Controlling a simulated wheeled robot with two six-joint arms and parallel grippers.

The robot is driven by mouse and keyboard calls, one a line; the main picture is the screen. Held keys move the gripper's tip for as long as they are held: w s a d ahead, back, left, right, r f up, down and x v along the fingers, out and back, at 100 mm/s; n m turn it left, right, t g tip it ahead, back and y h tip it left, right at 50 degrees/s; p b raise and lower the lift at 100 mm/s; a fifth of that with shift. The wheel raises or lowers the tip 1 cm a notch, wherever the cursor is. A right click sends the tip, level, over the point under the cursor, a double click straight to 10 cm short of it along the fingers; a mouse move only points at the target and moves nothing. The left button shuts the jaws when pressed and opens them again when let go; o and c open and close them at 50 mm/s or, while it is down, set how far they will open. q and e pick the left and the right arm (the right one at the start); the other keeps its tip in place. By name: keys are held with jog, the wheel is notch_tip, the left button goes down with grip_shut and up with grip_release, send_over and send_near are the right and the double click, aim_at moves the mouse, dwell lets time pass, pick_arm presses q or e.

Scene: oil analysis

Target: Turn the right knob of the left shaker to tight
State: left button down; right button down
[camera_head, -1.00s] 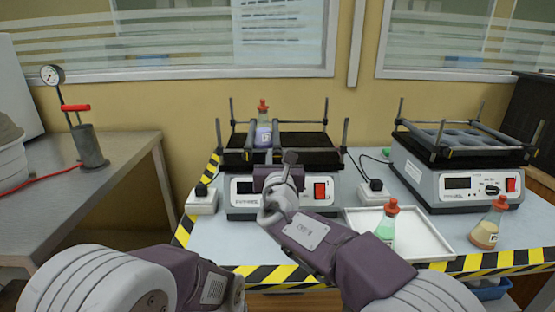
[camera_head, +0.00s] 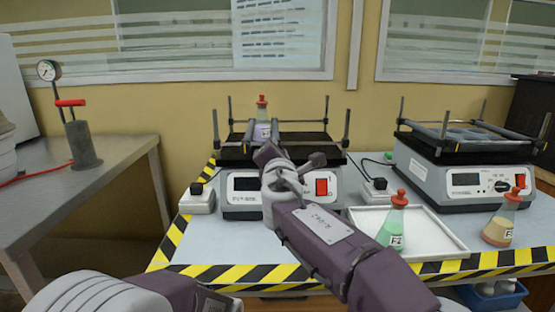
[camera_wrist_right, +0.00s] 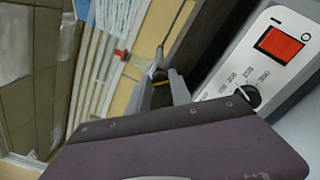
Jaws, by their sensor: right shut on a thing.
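The left shaker (camera_head: 242,205) stands mid-table, with a black platform, clamp bars and a red switch. A flask (camera_head: 262,128) with a red stopper and purple liquid stands on its platform. My right gripper (camera_head: 267,152) is at the front edge of the platform; its fingers (camera_wrist_right: 165,75) also show in the right wrist view. The knob's turn angle cannot be told. Only part of my left arm shows at bottom left; its gripper is out of view.
A second shaker (camera_head: 468,187) stands at the right. A white tray (camera_head: 436,240), a green flask (camera_head: 392,228) and an orange flask (camera_head: 500,228) are in front of it. A socket box (camera_head: 197,200) is left of the left shaker. A pressure gauge (camera_head: 47,70) stands on the left bench.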

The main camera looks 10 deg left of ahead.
jog(key=shift+f+m+b, duration=0.15)
jog(key=shift+m+b, duration=1.8)
jog(key=shift+m, duration=2.25)
jog(key=c, duration=1.2)
grip_release()
jog(key=shift+o, duration=0.2)
